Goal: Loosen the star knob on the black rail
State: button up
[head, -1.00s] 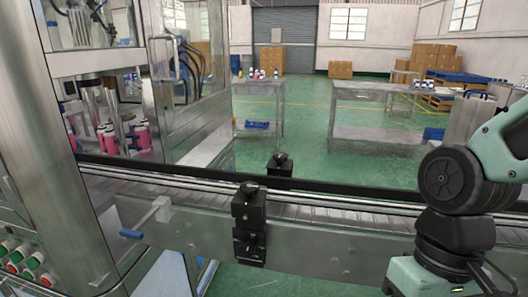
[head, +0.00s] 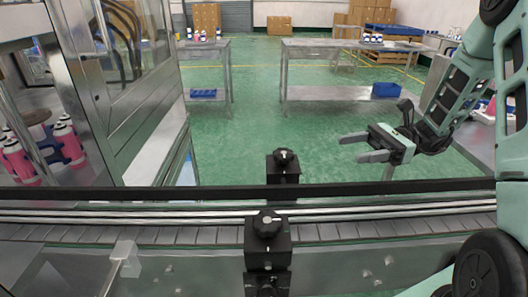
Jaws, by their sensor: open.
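The black rail (head: 360,188) runs across the head view along the far side of the conveyor. A dark star knob (head: 284,156) sits on top of a black block at this rail, near the middle. A second dark knob (head: 267,223) sits on a black block on the near side of the conveyor. My gripper (head: 348,147) is open and empty, to the right of the far knob and beyond the rail. Its two fingers point left, apart from the knob.
The conveyor (head: 360,232) crosses the front. A clamp handle (head: 124,259) stands at its near left. Steel tables (head: 330,93) stand farther back, with open green floor between.

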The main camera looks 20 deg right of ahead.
aim_at(283, 157)
jog(key=a, duration=0.5)
jog(key=w+a+p, duration=0.1)
jog(key=a, duration=0.5)
jog(key=w+a+p, duration=0.1)
jog(key=a, duration=0.5)
jog(key=shift+w, duration=0.1)
jog(key=c, duration=1)
